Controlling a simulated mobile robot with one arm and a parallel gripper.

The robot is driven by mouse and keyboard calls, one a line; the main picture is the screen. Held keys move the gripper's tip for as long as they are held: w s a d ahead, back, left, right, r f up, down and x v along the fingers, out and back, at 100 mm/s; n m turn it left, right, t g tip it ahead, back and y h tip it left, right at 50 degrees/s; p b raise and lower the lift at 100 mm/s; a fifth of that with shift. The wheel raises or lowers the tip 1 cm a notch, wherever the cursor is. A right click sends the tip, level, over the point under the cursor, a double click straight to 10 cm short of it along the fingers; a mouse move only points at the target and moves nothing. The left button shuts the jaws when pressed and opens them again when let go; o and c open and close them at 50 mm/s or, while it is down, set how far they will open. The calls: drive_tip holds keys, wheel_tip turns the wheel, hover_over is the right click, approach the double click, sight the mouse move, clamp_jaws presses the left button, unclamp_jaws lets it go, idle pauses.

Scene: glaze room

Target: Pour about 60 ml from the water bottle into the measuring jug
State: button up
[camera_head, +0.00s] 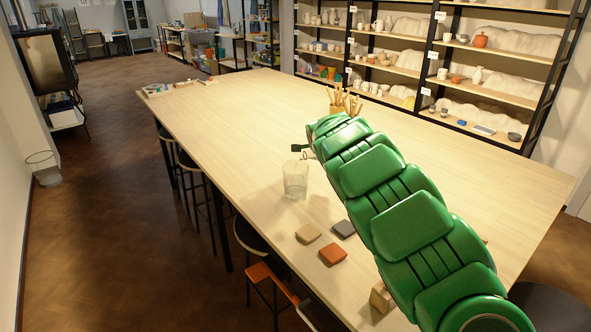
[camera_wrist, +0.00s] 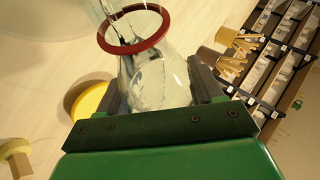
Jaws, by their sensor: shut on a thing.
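A clear measuring jug (camera_head: 295,180) stands upright on the long pale table, just left of the end of my arm. My gripper (camera_wrist: 160,92) is shut on the clear water bottle (camera_wrist: 155,82), which has a dark red ring (camera_wrist: 135,48) at its neck end. In the head view the fingertips and most of the bottle are hidden behind my green arm; a dark gripper part shows above the jug. The bottle's neck points away from the gripper, and I cannot tell its exact tilt. I cannot make out the water level or any stream; the jug looks empty.
Tan (camera_head: 308,233), dark grey (camera_head: 343,229) and orange (camera_head: 333,254) blocks lie on the near table. A pot of wooden tools (camera_head: 345,103) stands behind my arm. A yellow disc (camera_wrist: 90,99) shows in the wrist view. The table's left half is mostly clear.

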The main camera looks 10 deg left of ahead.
drive_tip(key=shift+m+g+y, duration=0.4)
drive_tip(key=shift+g+y, duration=0.1)
drive_tip(key=shift+y, duration=0.2)
drive_tip(key=shift+w+d+f+m+g+y, duration=0.1)
drive_tip(key=shift+d+f+m+g+y, duration=0.05)
drive_tip(key=shift+f, duration=0.45)
drive_tip(key=shift+w+d+f+m+g+y, duration=0.1)
drive_tip(key=shift+f+m+g+y, duration=0.05)
drive_tip(key=shift+f, duration=0.45)
idle(0.7)
drive_tip(key=r+m+g+y, duration=0.1)
drive_tip(key=r, duration=0.1)
drive_tip(key=s+a+r+g+y, duration=0.1)
drive_tip(key=y, duration=0.1)
drive_tip(key=a+r+m+g+y, duration=0.1)
drive_tip(key=r+y, duration=0.1)
drive_tip(key=shift+s+a+r+m, duration=0.2)
drive_tip(key=shift+r+m, duration=0.1)
drive_tip(key=shift+r, duration=0.05)
drive_tip(key=shift+w+d+f+m+g+y, duration=0.2)
drive_tip(key=shift+f+m+g+y, duration=0.2)
drive_tip(key=shift+f+y, duration=0.35)
drive_tip(key=shift+d+r+m+g+y, duration=0.1)
drive_tip(key=shift+r+m+g+y, duration=0.25)
drive_tip(key=shift+y, duration=0.6)
drive_tip(key=shift+m+g+y+b, duration=0.3)
drive_tip(key=shift+m+y, duration=0.35)
drive_tip(key=shift+y, duration=0.35)
